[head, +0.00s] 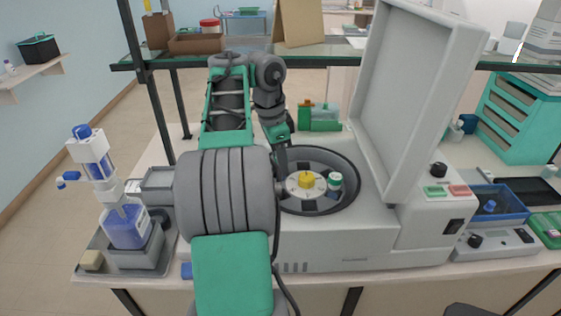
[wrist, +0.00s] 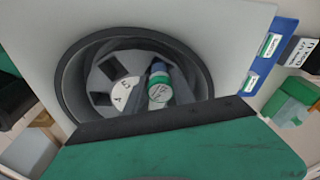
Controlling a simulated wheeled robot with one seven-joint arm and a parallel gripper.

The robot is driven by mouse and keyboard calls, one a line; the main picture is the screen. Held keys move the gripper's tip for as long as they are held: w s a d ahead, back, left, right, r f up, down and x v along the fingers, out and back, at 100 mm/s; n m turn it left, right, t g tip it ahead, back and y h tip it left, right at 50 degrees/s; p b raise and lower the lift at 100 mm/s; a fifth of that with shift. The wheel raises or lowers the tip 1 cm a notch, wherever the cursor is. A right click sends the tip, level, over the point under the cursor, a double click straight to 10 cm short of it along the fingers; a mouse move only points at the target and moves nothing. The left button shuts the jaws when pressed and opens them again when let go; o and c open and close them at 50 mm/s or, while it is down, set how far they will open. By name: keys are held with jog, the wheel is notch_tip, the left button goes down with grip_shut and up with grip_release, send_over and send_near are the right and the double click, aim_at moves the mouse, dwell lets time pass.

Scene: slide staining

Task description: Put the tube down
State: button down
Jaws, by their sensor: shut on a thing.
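The centrifuge stands open on the bench, its grey lid (head: 425,75) raised, with a round bowl (head: 350,160) and a white rotor with dark slots inside. My gripper (head: 284,168) reaches down into the left part of the bowl. In the wrist view my gripper (wrist: 162,84) is shut on a tube with a green and white end (wrist: 159,92), over the rotor (wrist: 122,86). The held tube is not clear in the head view. I cannot tell whether its lower end touches a slot. Another green-capped piece (head: 335,179) sits at the rotor's right, beside the yellow hub (head: 306,180).
A bottle with blue liquid (head: 125,228) stands at the left. Green bottles (head: 319,118) stand behind the centrifuge. A blue tray (head: 497,203) and a teal drawer cabinet (head: 515,115) are at the right. A shelf edge (head: 400,64) crosses above the bench.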

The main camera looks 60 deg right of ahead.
jog(key=c, duration=1.1)
grip_release()
jog(key=shift+f, duration=0.15)
jog(key=shift+o, duration=0.2)
notch_tip(320, 180, up, 13)
jog(key=w+a+p, duration=0.1)
jog(key=p, duration=1)
jog(key=w+a+n+h, duration=0.2)
jog(key=w+a+n, duration=0.6)
jog(key=a, duration=0.1)
jog(key=w+a+f+n+t+y, duration=0.1)
jog(key=a+f+n+t, duration=0.1)
jog(key=a+n, duration=0.4)
jog(key=w+a+f+n+t+y, duration=0.1)
jog(key=a+f+n, duration=0.3)
jog(key=a, duration=1.2)
jog(key=w+a+f+n+t+y, duration=0.1)
jog(key=w+a+f+n+t, duration=0.1)
jog(key=a+n, duration=0.7)
jog(key=shift+w+a+f+n+t, duration=0.35)
jog(key=shift+a+f+t, duration=0.2)
jog(key=shift+a, duration=0.6)
